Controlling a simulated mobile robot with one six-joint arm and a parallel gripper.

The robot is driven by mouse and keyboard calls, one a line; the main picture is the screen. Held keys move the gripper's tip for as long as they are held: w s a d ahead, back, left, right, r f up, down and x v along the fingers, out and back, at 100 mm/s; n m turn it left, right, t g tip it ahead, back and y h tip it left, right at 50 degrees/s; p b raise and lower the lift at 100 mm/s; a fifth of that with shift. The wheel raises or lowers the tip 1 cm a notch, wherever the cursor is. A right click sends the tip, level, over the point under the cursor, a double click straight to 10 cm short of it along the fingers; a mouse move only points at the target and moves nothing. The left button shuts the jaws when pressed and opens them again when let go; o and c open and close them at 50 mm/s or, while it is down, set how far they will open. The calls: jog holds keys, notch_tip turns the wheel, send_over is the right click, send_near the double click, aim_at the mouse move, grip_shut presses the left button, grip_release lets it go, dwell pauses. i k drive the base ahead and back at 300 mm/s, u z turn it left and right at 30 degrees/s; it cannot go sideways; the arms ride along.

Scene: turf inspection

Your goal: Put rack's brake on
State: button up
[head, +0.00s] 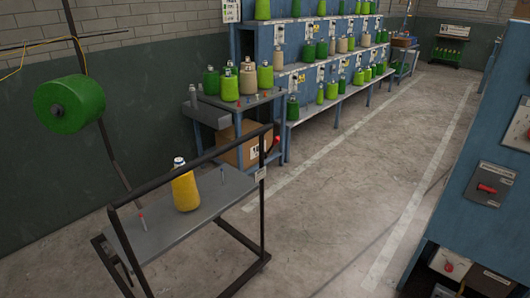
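A dark metal-framed rack (213,200) with a grey shelf stands on the floor in the lower left. A yellow cone of yarn (186,190) stands on its shelf, with a small grey peg (141,222) with a reddish tip to the left. The rack's lower bars show near the floor, but I cannot make out a brake on it. A red knob (277,141) shows just behind the rack's upper right corner; I cannot tell which thing it belongs to. My gripper is not in view.
A blue side table (262,97) with green and tan cones stands behind the rack, a cardboard box (248,146) under it. A long blue machine (292,85) runs along the wall. A blue cabinet (474,210) with red handles stands right. The concrete aisle (340,195) between is clear.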

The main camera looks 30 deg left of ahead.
aim_at(277, 140)
jog(key=z, duration=0.4)
jog(key=k, duration=0.3)
jog(key=u, duration=1.8)
jog(key=i, duration=0.6)
jog(key=z, duration=0.35)
